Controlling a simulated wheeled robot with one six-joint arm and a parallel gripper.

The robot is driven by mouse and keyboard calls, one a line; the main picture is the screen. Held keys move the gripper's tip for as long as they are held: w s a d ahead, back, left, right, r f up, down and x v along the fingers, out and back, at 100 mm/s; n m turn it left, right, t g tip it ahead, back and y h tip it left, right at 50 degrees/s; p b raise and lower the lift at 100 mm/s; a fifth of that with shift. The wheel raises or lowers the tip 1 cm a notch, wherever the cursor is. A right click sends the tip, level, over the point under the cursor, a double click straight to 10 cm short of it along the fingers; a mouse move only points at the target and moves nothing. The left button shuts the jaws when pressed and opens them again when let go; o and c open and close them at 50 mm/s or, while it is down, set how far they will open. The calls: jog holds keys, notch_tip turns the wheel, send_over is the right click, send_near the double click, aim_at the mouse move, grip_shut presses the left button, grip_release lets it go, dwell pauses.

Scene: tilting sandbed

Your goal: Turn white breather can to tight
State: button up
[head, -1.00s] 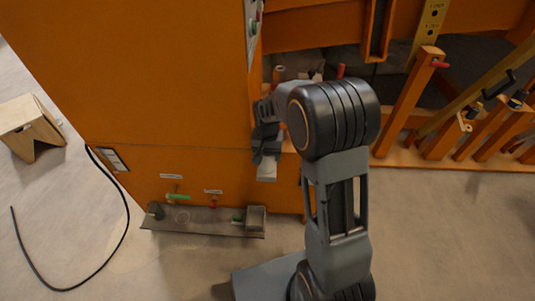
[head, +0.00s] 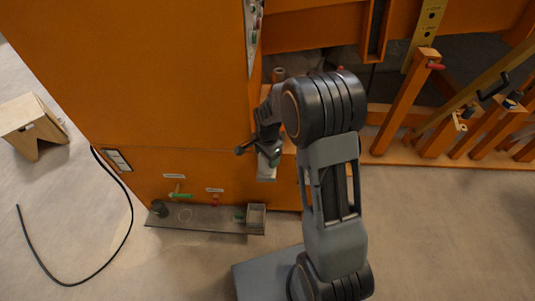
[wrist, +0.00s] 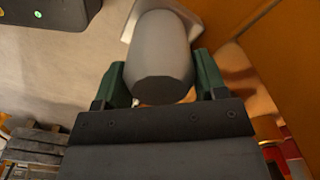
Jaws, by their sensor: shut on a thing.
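The breather can (wrist: 160,50) is pale grey-white and rounded, with a flat faceted near end. It fills the upper middle of the wrist view, in front of a light square plate. My gripper (wrist: 162,82) has one green finger on each side of the can and is shut on it. In the head view my gripper (head: 264,153) is at the front right edge of the orange cabinet, above a small pale bracket (head: 266,173). The can itself is hidden there behind my wrist. I cannot read any tightness mark.
The orange cabinet (head: 120,80) stands close on the left. A low grey shelf (head: 205,220) with small items juts from its foot. Orange posts with levers (head: 408,100) stand at the right.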

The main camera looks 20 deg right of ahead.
jog(key=shift+m+p, duration=0.4)
jog(key=shift+m, duration=1.1)
jog(key=o, duration=0.9)
jog(key=shift+o, duration=0.2)
notch_tip(320, 180, up, 14)
jog(key=p, duration=0.3)
jog(key=shift+s+f, duration=0.1)
